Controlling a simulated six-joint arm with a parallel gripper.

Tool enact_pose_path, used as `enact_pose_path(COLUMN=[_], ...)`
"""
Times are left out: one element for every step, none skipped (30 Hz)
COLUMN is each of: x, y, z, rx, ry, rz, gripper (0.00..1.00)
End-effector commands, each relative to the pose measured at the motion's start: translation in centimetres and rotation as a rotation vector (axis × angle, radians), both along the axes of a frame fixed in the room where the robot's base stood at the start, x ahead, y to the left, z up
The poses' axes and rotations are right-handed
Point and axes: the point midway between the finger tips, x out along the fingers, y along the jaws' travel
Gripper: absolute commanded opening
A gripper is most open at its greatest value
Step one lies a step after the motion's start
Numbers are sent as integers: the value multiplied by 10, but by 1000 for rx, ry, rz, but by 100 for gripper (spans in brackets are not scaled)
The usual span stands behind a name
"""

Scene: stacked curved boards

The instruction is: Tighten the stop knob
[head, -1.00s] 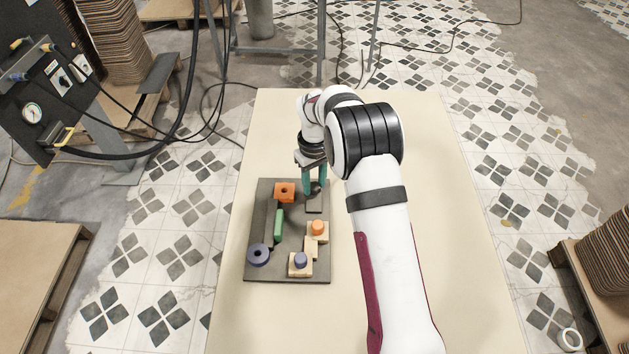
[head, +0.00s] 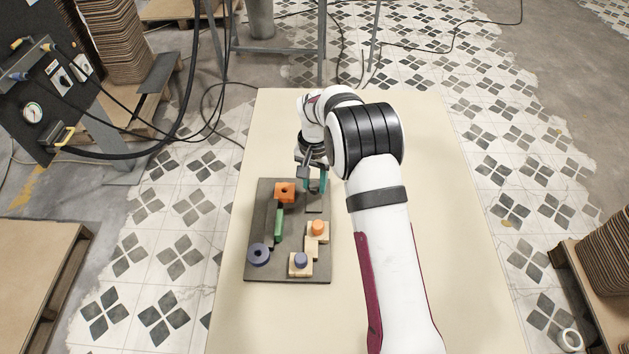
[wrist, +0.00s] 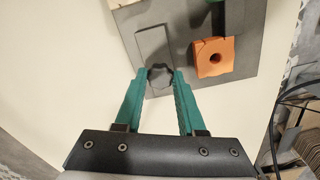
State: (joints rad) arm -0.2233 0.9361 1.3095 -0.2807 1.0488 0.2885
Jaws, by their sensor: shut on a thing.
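The stop knob (wrist: 158,70) is a small dark lobed knob at the near end of a grey rectangular block (wrist: 152,45) in the wrist view. My gripper (wrist: 160,75) has its two teal fingers on either side of the knob and is shut on it. In the head view my gripper (head: 315,186) points down at the right far part of the dark board (head: 285,272). There the knob is hidden or too small to make out between the fingers.
An orange block with a hole (head: 284,192) stands close left of my gripper. A green bar (head: 279,222), a blue-purple ring (head: 258,255), an orange knob (head: 318,228) and a purple knob (head: 300,260) sit on the board. The table (head: 450,250) is clear to the right.

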Motion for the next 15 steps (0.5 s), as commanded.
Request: enact_pose_path(x=[2,2,2,2,2,2,2,2,2,2,2,2,2,2,2], y=[0,0,0,0,0,0,0,0,0,0,0,0,0,0,0], z=[2,2,2,2,2,2,2,2,2,2,2,2,2,2,2], rx=[0,0,0,0,0,0,0,0,0,0,0,0,0,0,0], ry=[-5,-5,-5,-5,-5,-5,-5,-5,-5,-5,-5,-6,-6,-7,-7], rz=[-30,-50,-77,-95,-112,-135,-149,-163,-179,-192,-202,-214,-223,-230,-237], gripper=[0,0,0,0,0,0,0,0,0,0,0,0,0,0,0])
